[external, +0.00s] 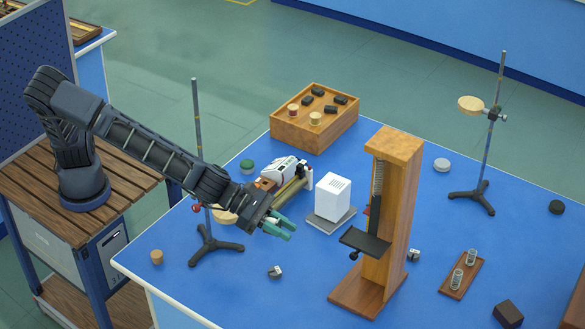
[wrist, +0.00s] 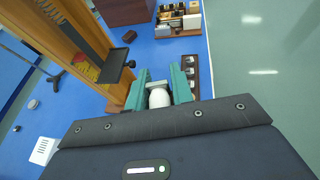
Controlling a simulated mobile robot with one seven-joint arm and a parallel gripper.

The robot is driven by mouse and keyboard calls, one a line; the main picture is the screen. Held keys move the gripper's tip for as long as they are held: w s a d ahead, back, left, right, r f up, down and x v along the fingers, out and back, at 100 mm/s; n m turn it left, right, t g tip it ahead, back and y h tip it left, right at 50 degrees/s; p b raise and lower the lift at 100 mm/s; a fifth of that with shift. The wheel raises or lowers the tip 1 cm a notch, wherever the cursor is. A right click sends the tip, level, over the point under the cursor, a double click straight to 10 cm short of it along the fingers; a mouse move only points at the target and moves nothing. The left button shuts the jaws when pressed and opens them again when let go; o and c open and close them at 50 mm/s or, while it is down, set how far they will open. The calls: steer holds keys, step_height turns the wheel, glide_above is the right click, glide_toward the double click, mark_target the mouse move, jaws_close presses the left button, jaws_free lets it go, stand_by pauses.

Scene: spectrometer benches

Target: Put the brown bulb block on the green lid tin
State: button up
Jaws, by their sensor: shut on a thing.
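My gripper (external: 279,228) has teal fingers and is over the blue bench, left of the wooden column stand. In the wrist view my gripper (wrist: 160,90) is shut on a bulb block, of which a pale rounded bulb (wrist: 160,98) shows between the fingers. The block's brown body cannot be made out, and the fingers hide it in the external view. The green lid tin (external: 247,166) stands on the bench behind my forearm, near the wooden box, with nothing on its lid.
A white box (external: 333,193) on a grey base and the wooden column stand (external: 390,210) stand right of my gripper. A rod stand (external: 197,130) rises beside my forearm. A wooden box (external: 315,120) is at the back. Small grey blocks (external: 275,271) lie about; the front bench is mostly clear.

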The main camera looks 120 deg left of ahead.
steer(key=s+a+r+n+g+y, duration=0.1)
steer(key=s+a+r+n+y, duration=0.25)
steer(key=a+r, duration=0.9)
steer(key=s+a+r+n+g+y, duration=0.3)
steer(key=a+r, duration=0.6)
steer(key=a, duration=0.7)
steer(key=s+a+f+n+g+y, duration=0.1)
steer(key=s+a+f+n, duration=0.15)
steer(key=s+a, duration=0.65)
steer(key=s+a+f+n+g+y, duration=0.1)
steer(key=s+a+f, duration=0.2)
steer(key=s+a, duration=0.6)
steer(key=n+g+y, duration=0.1)
steer(key=g, duration=0.1)
glide_above(247, 167)
steer(key=a, duration=0.4)
step_height(247, 167, down, 28)
step_height(247, 167, down, 20)
steer(key=shift+a+r, duration=0.1)
steer(key=shift+r, duration=0.15)
